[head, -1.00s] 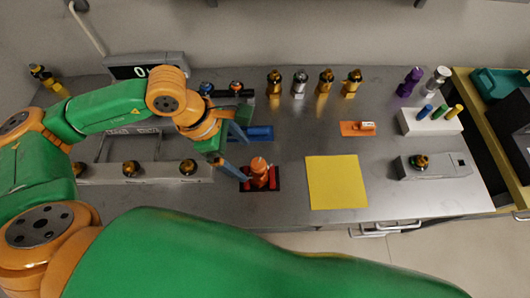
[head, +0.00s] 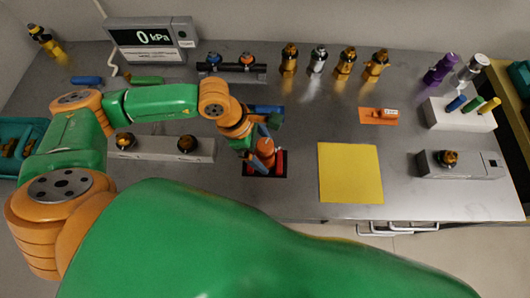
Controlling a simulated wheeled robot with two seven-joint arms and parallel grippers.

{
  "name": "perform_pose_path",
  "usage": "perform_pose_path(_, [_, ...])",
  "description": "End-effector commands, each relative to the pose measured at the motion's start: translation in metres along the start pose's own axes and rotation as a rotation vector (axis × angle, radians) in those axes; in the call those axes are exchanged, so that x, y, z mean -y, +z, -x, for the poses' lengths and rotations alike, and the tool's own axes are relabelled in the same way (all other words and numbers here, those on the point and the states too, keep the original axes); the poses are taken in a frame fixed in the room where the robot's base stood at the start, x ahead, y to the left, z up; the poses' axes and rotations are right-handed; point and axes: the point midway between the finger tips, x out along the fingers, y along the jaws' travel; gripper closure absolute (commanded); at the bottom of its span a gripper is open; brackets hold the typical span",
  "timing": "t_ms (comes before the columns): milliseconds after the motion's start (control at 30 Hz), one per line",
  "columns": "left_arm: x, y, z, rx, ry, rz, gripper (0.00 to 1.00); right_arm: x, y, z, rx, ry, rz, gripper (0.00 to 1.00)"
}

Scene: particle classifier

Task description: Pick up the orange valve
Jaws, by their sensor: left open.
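The orange valve (head: 266,148) stands upright in a red holder on a black base (head: 264,171) near the middle of the table. My left gripper (head: 262,143) is open beside the valve's upper part, with one finger on its far side and one on its near left side. Part of the valve is hidden behind the gripper, and I cannot tell whether the fingers touch it. My right gripper is out of view.
A yellow mat (head: 349,173) lies right of the holder. A blue block (head: 268,111) is just behind it. A grey rail (head: 162,147) with bottle-like parts stands left. A kPa display (head: 147,40) and several metallic bottles are at the back. My green arm link fills the foreground.

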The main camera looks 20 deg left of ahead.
Motion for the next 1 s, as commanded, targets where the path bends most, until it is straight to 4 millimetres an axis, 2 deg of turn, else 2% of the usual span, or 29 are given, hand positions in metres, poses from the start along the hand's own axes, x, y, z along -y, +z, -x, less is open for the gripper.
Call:
perform_pose_path(100, [0.0006,-0.0001,-0.0106,0.0,-0.001,-0.001,0.06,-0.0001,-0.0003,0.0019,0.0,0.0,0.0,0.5])
perform_pose_path(267, [0.0002,-0.0005,-0.0117,0.0,0.001,-0.001,0.06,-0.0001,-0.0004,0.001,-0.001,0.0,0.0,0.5])
perform_pose_path(367, [0.0002,-0.0005,-0.0115,0.0,0.001,-0.001,0.28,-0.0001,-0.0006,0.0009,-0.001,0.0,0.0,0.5])
perform_pose_path(633, [0.0001,-0.0004,-0.0112,0.0,0.001,-0.001,1.0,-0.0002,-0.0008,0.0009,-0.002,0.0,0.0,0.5])
perform_pose_path(1000, [-0.0004,0.0004,-0.0102,0.002,0.002,-0.002,1.0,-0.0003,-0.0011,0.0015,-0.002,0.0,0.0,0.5])
